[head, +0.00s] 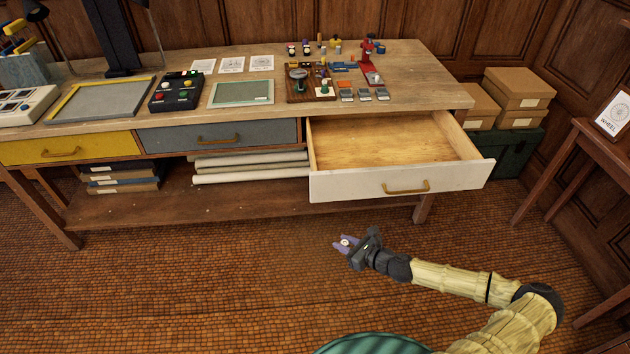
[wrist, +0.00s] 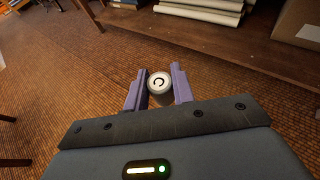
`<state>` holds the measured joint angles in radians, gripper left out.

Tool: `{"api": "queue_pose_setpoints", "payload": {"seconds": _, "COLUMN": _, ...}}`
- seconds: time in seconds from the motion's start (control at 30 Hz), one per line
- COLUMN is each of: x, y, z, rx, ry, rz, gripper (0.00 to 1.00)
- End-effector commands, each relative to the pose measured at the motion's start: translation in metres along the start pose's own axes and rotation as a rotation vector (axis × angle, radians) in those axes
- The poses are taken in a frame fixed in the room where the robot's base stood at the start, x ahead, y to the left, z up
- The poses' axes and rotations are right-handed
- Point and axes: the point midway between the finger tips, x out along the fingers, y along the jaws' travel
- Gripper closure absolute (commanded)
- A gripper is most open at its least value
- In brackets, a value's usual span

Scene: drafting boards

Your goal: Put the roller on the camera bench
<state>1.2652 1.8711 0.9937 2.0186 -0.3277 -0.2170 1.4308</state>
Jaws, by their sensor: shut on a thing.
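My gripper (head: 343,244) is held out above the tiled floor in front of the long wooden bench. Its purple fingers are shut on a small grey cylinder (wrist: 159,85) with a white end and a dark ring mark. I cannot tell for sure whether it is the roller. The cylinder is very small in the head view. The long bench (head: 418,75) has a dark upright column (head: 113,35) at its back left, like a camera stand. Its right, white-fronted drawer (head: 355,187) is pulled out and empty.
The bench top holds a control box (head: 176,92), a green mat (head: 242,93), a grey board (head: 100,101) and many small items on a brown tray (head: 297,96). Its right end is clear. A side table with a WHEEL card (head: 613,114) and stacked boxes (head: 518,87) stand right.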

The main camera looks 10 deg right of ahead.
Motion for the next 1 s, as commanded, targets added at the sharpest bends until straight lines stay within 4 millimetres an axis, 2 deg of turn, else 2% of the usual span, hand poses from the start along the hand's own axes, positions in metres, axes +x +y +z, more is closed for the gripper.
{"api": "queue_pose_setpoints", "payload": {"seconds": 0.2, "x": 0.015, "y": -0.008, "z": 0.004, "rx": 0.068, "ry": 0.002, "rz": -0.18, "gripper": 1.0}}
{"api": "queue_pose_setpoints", "payload": {"seconds": 0.5, "x": 0.025, "y": -0.018, "z": 0.021, "rx": 0.162, "ry": 0.002, "rz": -0.414, "gripper": 1.0}}
{"api": "queue_pose_setpoints", "payload": {"seconds": 0.8, "x": 0.019, "y": -0.024, "z": 0.046, "rx": 0.255, "ry": 0.002, "rz": -0.633, "gripper": 1.0}}
{"api": "queue_pose_setpoints", "payload": {"seconds": 1.0, "x": 0.017, "y": -0.024, "z": 0.049, "rx": 0.271, "ry": 0.002, "rz": -0.661, "gripper": 1.0}}
